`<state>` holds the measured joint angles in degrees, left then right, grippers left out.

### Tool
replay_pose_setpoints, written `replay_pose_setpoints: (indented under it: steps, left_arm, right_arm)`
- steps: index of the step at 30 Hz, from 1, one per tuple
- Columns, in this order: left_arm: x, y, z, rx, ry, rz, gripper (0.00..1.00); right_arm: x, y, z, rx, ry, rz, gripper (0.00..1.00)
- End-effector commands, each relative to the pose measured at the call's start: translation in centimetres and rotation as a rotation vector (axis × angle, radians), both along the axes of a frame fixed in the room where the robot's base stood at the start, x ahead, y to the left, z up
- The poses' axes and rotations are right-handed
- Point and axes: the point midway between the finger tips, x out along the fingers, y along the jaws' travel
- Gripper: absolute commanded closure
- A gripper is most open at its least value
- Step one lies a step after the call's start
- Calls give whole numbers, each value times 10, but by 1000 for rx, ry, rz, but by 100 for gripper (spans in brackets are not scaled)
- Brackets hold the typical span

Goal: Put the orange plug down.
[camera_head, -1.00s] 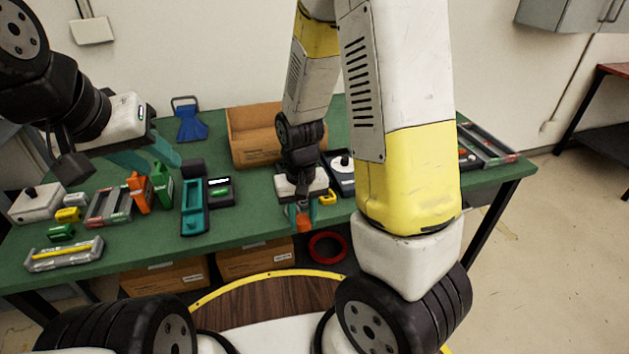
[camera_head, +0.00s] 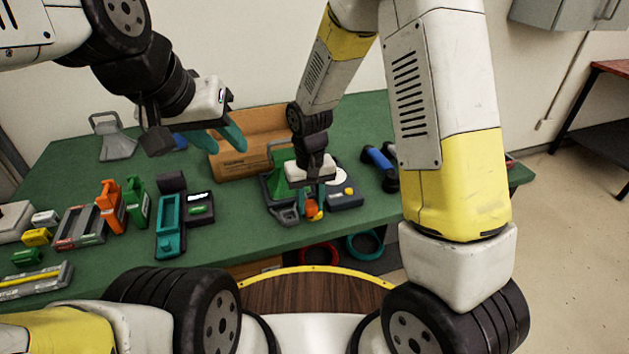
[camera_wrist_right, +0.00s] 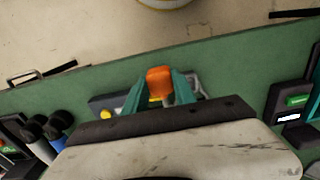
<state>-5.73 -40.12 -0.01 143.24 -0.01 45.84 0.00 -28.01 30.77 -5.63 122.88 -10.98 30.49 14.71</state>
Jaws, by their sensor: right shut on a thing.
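The orange plug (camera_head: 312,210) is between the teal fingers of my right gripper (camera_head: 312,203), which is shut on it. In the right wrist view the orange plug (camera_wrist_right: 159,82) shows upright between both fingertips (camera_wrist_right: 160,92). It is over the green table (camera_head: 250,238) near its front edge; I cannot tell whether it touches anything below. My left gripper (camera_head: 215,138) is open and empty, above the table's back left part, in front of a cardboard box.
A grey-blue block with a yellow button (camera_head: 345,198) is right beside the plug. A grey scoop-like piece (camera_head: 287,215) and a green funnel-shaped piece (camera_head: 278,183) are to its left. A blue dumbbell (camera_head: 377,158) lies to the right. Bare green table lies front-left of the plug.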

Motion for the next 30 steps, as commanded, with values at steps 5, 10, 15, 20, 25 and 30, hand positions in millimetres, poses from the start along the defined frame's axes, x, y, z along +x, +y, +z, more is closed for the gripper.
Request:
replay_pose_setpoints:
  steps: [5, 10, 15, 20, 25, 30]
  left_arm:
    - [0, 0, 0, 0, 0, 0, 64]
    - [0, 0, 0, 0, 0, 0, 64]
    - [0, 0, 0, 0, 0, 0, 64]
    - [0, 0, 0, 0, 0, 0, 64]
    - [0, 0, 0, 0, 0, 0, 64]
    - [0, 0, 0, 0, 0, 0, 64]
  right_arm:
    - [36, -5, -4, 0, 0, -2, 100]
    - [49, -6, -5, 0, 0, -1, 100]
    - [56, -7, -16, -2, 5, 0, 100]
    - [56, -7, -39, -1, 4, 0, 100]
    - [57, -7, -41, 0, 0, 0, 100]
    - [56, -7, -43, 0, 1, 0, 100]
